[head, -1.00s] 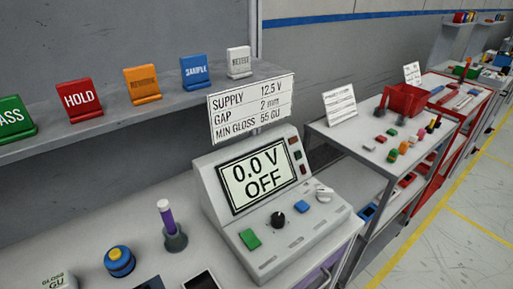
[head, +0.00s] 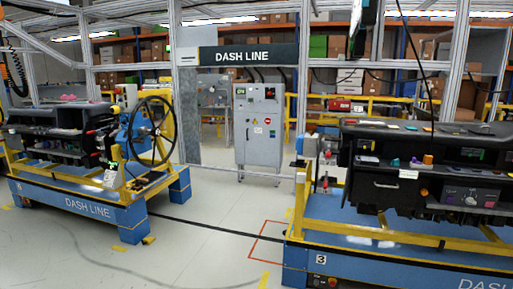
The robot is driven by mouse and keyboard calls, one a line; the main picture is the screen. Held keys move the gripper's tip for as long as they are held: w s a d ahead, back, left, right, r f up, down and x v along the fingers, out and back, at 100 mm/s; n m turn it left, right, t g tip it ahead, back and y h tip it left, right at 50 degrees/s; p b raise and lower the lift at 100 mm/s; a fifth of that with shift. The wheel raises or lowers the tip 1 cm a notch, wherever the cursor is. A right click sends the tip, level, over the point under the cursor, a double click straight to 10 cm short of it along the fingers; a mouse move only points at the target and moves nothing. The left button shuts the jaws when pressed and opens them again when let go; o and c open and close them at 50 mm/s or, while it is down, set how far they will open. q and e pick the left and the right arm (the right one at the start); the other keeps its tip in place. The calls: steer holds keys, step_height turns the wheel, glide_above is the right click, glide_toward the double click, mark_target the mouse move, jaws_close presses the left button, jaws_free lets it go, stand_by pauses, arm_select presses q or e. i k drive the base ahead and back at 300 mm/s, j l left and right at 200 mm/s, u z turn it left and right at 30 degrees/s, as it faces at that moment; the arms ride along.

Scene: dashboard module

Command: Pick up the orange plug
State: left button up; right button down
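A small orange piece (head: 428,159) lies on the right-hand dashboard module (head: 470,150); it is too small to tell whether it is the orange plug. A purple piece and a teal piece (head: 395,162) lie to its left on the same module. Neither of my grippers is in view.
The right-hand module rests on a blue and yellow carrier (head: 400,262). Another carrier (head: 75,207) with a module and a large black wheel (head: 152,131) stands at left. A grey cabinet (head: 257,128) stands behind. Open floor (head: 205,225) lies between the carriers.

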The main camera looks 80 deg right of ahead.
mark_target(428, 159)
steer(key=z, duration=4)
